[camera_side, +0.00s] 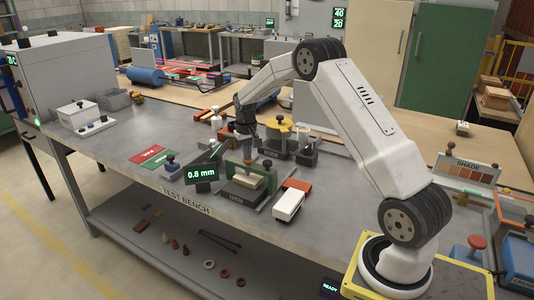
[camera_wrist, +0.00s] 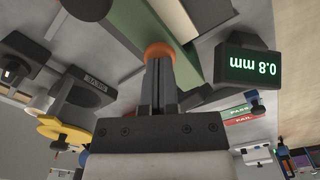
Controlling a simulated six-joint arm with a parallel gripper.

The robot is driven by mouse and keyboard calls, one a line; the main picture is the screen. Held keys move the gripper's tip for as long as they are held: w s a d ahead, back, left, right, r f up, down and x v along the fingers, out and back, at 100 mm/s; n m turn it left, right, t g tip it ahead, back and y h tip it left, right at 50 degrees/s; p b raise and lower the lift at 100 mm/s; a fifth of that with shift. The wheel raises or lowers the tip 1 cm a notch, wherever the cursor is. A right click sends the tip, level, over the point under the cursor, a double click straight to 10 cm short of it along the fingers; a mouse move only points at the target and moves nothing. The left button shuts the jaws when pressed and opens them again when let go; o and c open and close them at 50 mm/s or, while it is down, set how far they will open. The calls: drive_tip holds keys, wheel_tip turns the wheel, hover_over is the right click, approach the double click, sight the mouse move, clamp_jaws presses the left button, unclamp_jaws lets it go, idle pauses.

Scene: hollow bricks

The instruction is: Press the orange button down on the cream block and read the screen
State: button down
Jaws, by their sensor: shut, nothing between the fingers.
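The cream block (camera_side: 249,174) lies between green parts on a dark base near the front of the bench. In the wrist view the cream block (camera_wrist: 174,17) shows at the top beside a long green bar (camera_wrist: 128,22). The orange button (camera_wrist: 160,49) is round, and my gripper (camera_wrist: 158,62) has its shut, empty fingertips at it, seemingly touching; the fingers hide part of the button. In the side view my gripper (camera_side: 247,158) points down over the block. The screen (camera_side: 201,174) reads 0.8 mm; it appears upside down in the wrist view (camera_wrist: 248,60).
A white and orange-red piece (camera_side: 289,203) lies just right of the block. A yellow-topped fixture (camera_side: 278,132) stands behind. Red and green pads (camera_side: 152,155), marked FAIL and PASS, lie left.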

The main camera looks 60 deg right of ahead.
drive_tip(key=shift+r, duration=1.85)
drive_tip(key=shift+a, duration=0.45)
drive_tip(key=s+a+r+n+t, duration=0.15)
drive_tip(key=s+a, duration=0.25)
drive_tip(key=a, duration=0.4)
drive_tip(key=s+a+n, duration=0.2)
drive_tip(key=s+a, duration=0.2)
drive_tip(key=a, duration=0.3)
drive_tip(key=s+a+f+n+t, duration=0.1)
drive_tip(key=s+a+f+n, duration=0.1)
drive_tip(key=s+a, duration=0.7)
drive_tip(key=s, duration=0.4)
